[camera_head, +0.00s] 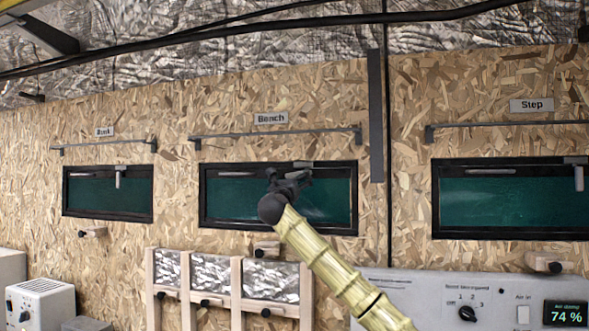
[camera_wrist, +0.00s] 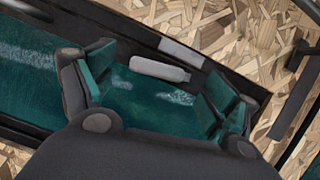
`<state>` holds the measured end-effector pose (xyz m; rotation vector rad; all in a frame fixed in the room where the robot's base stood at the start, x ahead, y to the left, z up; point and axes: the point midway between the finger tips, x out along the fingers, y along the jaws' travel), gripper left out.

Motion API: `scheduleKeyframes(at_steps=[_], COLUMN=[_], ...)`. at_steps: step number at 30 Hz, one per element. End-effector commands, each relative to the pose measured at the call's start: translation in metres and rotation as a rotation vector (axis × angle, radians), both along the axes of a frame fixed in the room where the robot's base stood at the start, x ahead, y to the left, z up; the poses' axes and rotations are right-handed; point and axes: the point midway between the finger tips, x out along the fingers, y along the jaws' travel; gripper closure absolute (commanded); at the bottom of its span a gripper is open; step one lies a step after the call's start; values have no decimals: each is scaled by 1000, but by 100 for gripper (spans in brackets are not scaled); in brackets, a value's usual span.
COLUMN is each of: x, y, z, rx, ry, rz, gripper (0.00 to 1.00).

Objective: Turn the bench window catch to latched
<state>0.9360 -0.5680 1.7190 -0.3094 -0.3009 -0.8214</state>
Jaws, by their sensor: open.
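The bench window (camera_head: 235,205) has a black frame and dark green glass, under a "Bench" label (camera_head: 271,118). My gripper (camera_head: 292,178) is in front of its upper part and hides most of the catch. In the wrist view my gripper (camera_wrist: 160,86) is open and empty, its two padded fingers spread apart. The catch's light grey handle (camera_wrist: 160,69) shows between and beyond the fingers, apparently touching neither. It lies roughly along the window's top edge, slightly angled to it, beside its grey plate (camera_wrist: 182,51). How far the fingertips are from the handle is unclear.
A thin rail (camera_head: 230,134) runs above the bench window. Similar windows stand left (camera_head: 100,195) and right (camera_head: 505,200), with their handles hanging down. A dark vertical strip (camera_head: 375,115) is right of the bench window. A wooden rack (camera_head: 238,280) and control panel (camera_head: 440,290) sit below.

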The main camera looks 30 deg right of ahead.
Motion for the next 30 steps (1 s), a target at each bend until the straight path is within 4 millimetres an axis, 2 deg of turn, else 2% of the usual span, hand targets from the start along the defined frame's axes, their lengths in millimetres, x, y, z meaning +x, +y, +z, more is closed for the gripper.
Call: scheduleKeyframes(at_steps=[1,9,23,30], x=[5,22,27,27], y=[-4,-22,-28,-28], z=[6,14,15,15], rx=[2,1,-1,-1], ry=[2,1,1,1], rz=[0,1,1,1], gripper=[12,12,12,54])
